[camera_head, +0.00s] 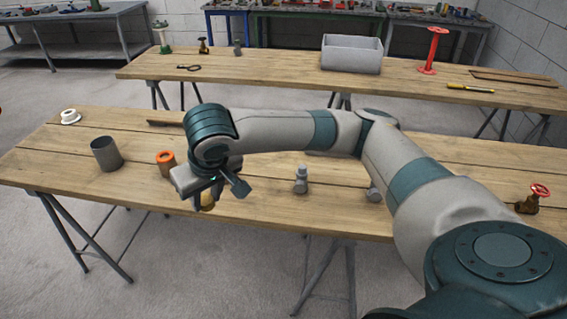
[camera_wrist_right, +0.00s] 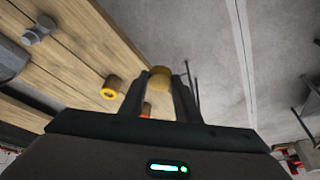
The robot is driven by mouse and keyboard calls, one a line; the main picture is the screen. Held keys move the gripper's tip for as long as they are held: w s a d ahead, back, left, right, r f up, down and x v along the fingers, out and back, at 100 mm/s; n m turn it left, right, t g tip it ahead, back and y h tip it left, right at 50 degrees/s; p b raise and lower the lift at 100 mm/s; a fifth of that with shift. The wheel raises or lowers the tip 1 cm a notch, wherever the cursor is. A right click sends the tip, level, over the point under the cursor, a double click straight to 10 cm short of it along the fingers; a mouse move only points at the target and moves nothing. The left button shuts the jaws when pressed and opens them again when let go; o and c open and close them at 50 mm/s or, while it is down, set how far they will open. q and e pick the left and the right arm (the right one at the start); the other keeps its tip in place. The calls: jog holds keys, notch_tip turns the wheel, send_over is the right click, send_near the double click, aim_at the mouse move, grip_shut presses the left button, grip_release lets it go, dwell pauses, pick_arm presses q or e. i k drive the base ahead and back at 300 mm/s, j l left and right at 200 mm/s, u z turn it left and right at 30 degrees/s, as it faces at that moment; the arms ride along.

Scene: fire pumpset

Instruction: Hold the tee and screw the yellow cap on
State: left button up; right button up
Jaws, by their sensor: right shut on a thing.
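My right gripper (camera_head: 206,200) is above the front edge of the near table, pointing down. A second grey fitting (camera_head: 375,192) is partly hidden by my right arm. My left gripper is not in view.
On the near table (camera_head: 270,205) are a grey cup (camera_head: 106,154), an orange-topped ring (camera_head: 166,160), a white flanged part (camera_head: 70,117) and a red-handled valve (camera_head: 533,198). A brown yellow-rimmed piece (camera_wrist_right: 111,87) shows in the wrist view. A grey bin (camera_head: 351,54) is on the table behind.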

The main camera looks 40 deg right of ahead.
aim_at(302, 172)
jog(key=i+l, duration=0.1)
jog(key=i, duration=0.4)
jog(key=z, duration=1.65)
